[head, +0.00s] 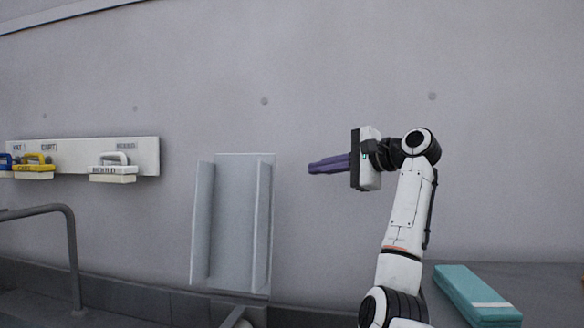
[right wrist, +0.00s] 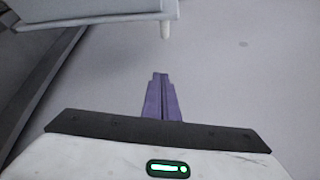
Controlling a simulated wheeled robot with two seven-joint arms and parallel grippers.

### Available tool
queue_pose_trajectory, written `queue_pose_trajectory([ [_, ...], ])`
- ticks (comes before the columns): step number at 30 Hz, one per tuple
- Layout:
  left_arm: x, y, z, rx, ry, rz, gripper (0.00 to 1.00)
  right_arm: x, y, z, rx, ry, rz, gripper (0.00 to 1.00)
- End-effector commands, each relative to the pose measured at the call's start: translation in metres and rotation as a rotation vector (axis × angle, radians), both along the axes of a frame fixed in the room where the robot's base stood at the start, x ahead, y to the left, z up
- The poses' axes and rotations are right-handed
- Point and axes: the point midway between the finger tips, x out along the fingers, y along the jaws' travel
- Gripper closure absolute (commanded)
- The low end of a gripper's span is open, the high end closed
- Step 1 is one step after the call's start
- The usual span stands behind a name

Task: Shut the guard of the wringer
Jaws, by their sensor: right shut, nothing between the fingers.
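The pale grey guard (head: 237,222) stands raised and nearly upright at the middle of the head view, with a flange along each side. Only a small part of the wringer below it shows at the bottom edge, so its rollers are hidden. My right gripper (head: 313,168) has purple fingers, shut and empty. It points left, level with the guard's upper part and apart from it on the right. My left gripper is not in view.
A white wall rack (head: 75,150) at the left holds blue, yellow and white handled blocks. A grey handrail (head: 45,210) stands at the lower left. A teal box (head: 475,295) lies at the lower right. The wall behind is bare, with free room around my right gripper.

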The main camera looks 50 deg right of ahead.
Motion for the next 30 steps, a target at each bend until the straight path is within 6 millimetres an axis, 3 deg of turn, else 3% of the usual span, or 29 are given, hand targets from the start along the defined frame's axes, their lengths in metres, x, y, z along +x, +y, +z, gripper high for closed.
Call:
queue_pose_trajectory([
  [15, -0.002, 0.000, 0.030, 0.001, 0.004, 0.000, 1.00, 0.095, 0.000, -0.016, -0.003, 0.004, 0.006, 1.00],
  [21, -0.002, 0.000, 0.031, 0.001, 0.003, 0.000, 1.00, 0.087, 0.023, -0.007, -0.007, -0.001, 0.004, 1.00],
  [30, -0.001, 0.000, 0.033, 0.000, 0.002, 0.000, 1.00, 0.083, 0.036, -0.003, -0.006, 0.001, 0.003, 1.00],
])
